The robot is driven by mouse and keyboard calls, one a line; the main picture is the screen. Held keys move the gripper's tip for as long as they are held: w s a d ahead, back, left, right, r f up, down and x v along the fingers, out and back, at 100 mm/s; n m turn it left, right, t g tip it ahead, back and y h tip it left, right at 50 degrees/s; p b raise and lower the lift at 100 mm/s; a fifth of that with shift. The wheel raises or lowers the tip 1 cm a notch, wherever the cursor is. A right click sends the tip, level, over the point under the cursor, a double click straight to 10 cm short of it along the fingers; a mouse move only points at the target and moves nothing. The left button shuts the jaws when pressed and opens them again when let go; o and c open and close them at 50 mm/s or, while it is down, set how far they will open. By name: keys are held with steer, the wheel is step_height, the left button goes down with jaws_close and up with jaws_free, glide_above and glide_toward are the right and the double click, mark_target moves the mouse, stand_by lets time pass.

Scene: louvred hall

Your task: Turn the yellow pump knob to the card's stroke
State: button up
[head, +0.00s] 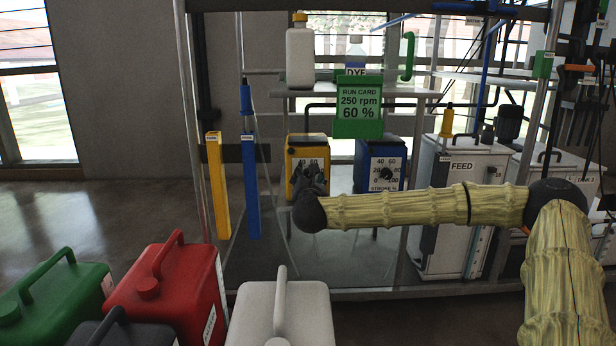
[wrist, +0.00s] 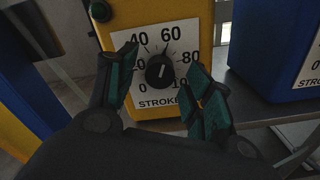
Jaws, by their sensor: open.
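The yellow pump (head: 306,150) stands on the rack shelf, partly hidden behind my gripper (head: 309,182) in the head view. In the wrist view the yellow pump (wrist: 122,18) shows a white STROKE dial with a black knob (wrist: 160,70). The knob's pale pointer line stands near upright, toward the 60 side of the scale. My gripper (wrist: 165,92) is open, with its fingers on either side of the knob and apart from it. The green run card (head: 358,112) reads 250 rpm and 60 %.
A blue pump (head: 380,166) with its own STROKE dial stands right of the yellow one; its side also shows in the wrist view (wrist: 268,45). A white FEED tank (head: 452,215) is further right. Green, red (head: 165,295) and white jugs stand in front. A white bottle (head: 300,55) stands above.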

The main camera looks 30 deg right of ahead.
steer(key=v, duration=0.6)
steer(key=shift+s, duration=0.1)
stand_by(0.4)
steer(key=v, duration=1.2)
